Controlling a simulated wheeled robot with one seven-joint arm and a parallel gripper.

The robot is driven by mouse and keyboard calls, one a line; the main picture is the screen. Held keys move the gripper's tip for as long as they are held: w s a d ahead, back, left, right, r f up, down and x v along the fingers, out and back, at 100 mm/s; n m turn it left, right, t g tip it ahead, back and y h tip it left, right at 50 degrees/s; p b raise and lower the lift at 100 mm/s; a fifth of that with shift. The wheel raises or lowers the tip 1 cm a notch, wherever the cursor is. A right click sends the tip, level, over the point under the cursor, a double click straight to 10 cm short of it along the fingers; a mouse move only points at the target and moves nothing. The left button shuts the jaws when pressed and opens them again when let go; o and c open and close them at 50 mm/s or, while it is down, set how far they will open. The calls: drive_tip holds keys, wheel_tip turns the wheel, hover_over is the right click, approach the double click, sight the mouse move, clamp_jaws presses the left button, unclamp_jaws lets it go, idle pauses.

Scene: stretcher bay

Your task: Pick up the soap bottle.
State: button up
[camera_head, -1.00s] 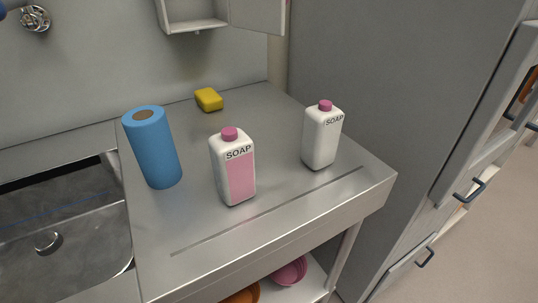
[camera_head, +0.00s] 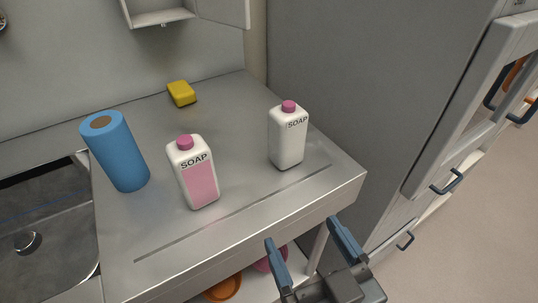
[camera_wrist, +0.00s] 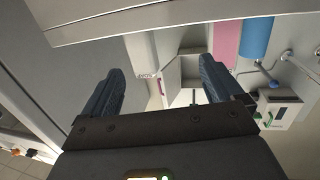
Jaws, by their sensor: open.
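Two soap bottles stand upright on the steel counter (camera_head: 235,135). One soap bottle (camera_head: 199,187) has a large pink panel and a pink cap. The other soap bottle (camera_head: 287,148) is plain white with a pink cap, farther right near the counter's right end. My gripper (camera_head: 303,232) is open and empty, in front of the counter's front edge, apart from both bottles. In the wrist view my gripper's fingers (camera_wrist: 161,68) are spread. That view looks upside down, with the pink-panelled bottle (camera_wrist: 227,42) and part of the white one (camera_wrist: 141,52) near the top.
A blue roll (camera_head: 117,155) stands left of the bottles, and a yellow sponge (camera_head: 181,93) lies behind them. A sink (camera_head: 40,225) is at the left. Orange (camera_head: 222,287) and pink bowls sit on a shelf below. Tall grey cabinets stand at the right.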

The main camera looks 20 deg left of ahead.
sight(194, 158)
drive_tip(key=a+r+n+g+y, duration=0.1)
drive_tip(key=a+r, duration=0.1)
drive_tip(key=a, duration=0.2)
drive_tip(key=a+r+y, duration=0.1)
drive_tip(key=a+r, duration=0.2)
drive_tip(key=a, duration=0.2)
drive_tip(key=a+r+n+g+y+p, duration=0.1)
drive_tip(key=a+r, duration=0.2)
drive_tip(key=a, duration=0.1)
drive_tip(key=shift+w+a+r+n+g+y, duration=0.2)
drive_tip(key=shift+w+a+n+g+y, duration=0.1)
drive_tip(key=shift+w+a+r, duration=0.1)
drive_tip(key=shift+a, duration=0.25)
drive_tip(key=p+x, duration=0.1)
drive_tip(key=x, duration=0.6)
drive_tip(key=shift+a, duration=0.2)
drive_tip(key=c, duration=1.7)
